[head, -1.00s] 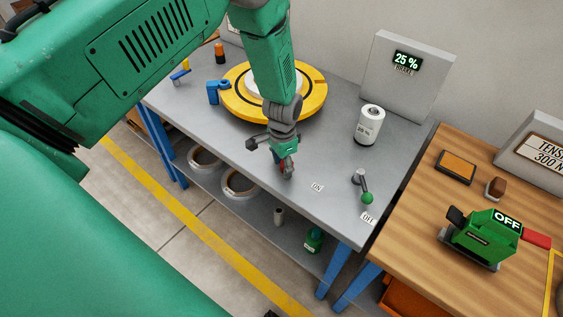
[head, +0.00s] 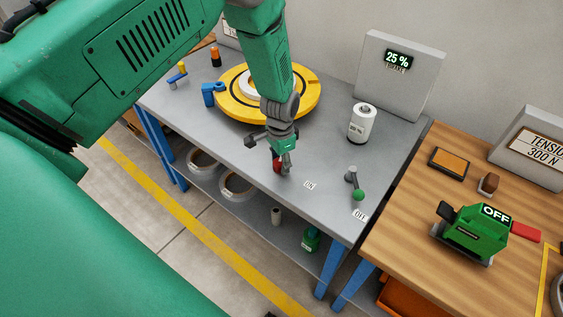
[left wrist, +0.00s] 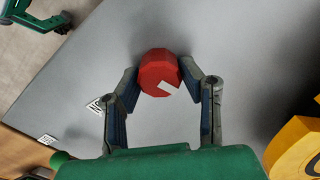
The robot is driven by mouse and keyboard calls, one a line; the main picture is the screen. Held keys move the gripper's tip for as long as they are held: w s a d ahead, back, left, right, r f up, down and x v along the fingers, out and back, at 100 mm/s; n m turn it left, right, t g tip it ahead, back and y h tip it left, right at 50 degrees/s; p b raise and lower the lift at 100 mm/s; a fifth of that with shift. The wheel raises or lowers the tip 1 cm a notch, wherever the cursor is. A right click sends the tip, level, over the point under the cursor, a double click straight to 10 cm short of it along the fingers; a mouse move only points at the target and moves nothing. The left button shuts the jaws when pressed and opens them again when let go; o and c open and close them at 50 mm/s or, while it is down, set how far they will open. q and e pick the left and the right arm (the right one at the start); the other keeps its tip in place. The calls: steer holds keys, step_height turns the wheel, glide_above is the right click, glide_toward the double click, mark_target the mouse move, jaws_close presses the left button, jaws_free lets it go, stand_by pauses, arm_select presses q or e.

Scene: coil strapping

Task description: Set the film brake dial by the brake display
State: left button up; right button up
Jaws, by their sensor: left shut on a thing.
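The brake display (head: 397,62) on a grey panel at the back of the grey table reads 25 %. The film brake dial is a red round knob with a white mark; in the left wrist view the dial (left wrist: 159,72) sits between my fingertips. In the head view the dial (head: 277,164) is mostly hidden by my gripper. My left gripper (head: 282,168) points down at the table's front edge area, shut on the dial; its fingers also show in the left wrist view (left wrist: 160,78), touching both sides.
A yellow turntable (head: 311,98) stands behind my left gripper. A white cylinder (head: 362,124) and a green-knobbed lever (head: 355,185) are to the right. A wooden table (head: 405,232) with a green strapping tool (head: 472,235) adjoins at right.

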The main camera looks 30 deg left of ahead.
arm_select(q)
steer(key=shift+s+a+f, duration=0.1)
steer(key=shift+s+f, duration=0.1)
steer(key=shift+s, duration=0.15)
stand_by(0.5)
steer(key=shift+n, duration=0.3)
steer(key=n, duration=0.4)
steer(key=shift+n, duration=0.4)
steer(key=shift+c, duration=0.2)
steer(key=o, duration=1.1)
steer(key=shift+w, duration=0.2)
